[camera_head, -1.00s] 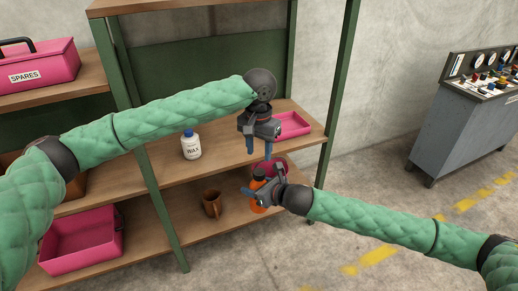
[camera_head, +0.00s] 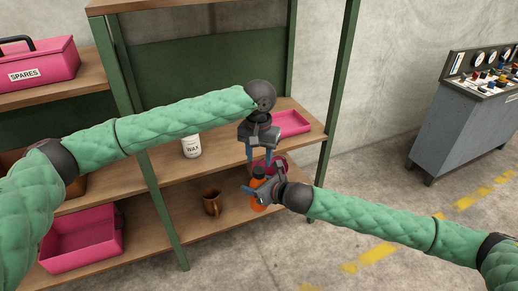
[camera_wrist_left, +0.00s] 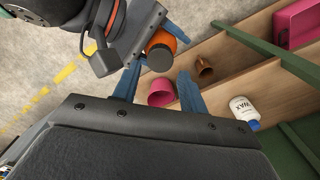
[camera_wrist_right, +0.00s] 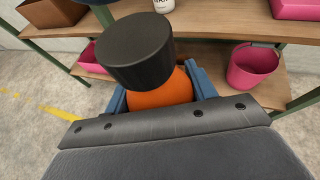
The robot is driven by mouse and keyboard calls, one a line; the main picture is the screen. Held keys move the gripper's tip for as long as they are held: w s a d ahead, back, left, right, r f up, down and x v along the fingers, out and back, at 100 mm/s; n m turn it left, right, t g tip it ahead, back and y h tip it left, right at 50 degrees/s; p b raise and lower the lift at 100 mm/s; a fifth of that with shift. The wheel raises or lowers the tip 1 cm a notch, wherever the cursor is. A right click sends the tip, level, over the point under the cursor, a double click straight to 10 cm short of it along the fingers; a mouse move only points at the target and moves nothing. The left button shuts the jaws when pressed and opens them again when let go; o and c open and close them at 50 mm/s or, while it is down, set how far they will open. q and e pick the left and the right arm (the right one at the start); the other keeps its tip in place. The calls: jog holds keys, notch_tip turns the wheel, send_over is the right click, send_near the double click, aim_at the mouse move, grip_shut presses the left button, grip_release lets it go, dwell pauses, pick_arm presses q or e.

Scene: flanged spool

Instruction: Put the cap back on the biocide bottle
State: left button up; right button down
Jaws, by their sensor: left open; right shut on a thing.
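The orange biocide bottle (camera_head: 258,206) is held in my right gripper (camera_head: 256,192), which is shut on it. The bottle also shows in the right wrist view (camera_wrist_right: 165,92). A black cap (camera_wrist_right: 137,50) sits over the bottle's top; I cannot tell whether it is fastened. In the left wrist view the cap (camera_wrist_left: 160,57) appears between the spread blue fingers of my left gripper (camera_wrist_left: 160,72). My left gripper (camera_head: 259,158) is open, pointing down just above the bottle. I cannot see contact between its fingers and the cap.
A white wax bottle (camera_head: 191,146) and a pink tray (camera_head: 292,124) stand on the middle shelf. A brown mug (camera_head: 212,203) stands on the lower shelf to the left. A green shelf post (camera_head: 166,215) rises left of the mug.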

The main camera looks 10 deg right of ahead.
aim_at(259, 170)
pick_arm(q)
jog(key=shift+f, duration=2.35)
jog(key=c, duration=0.8)
jog(key=o, duration=1.1)
jog(key=shift+c, duration=0.2)
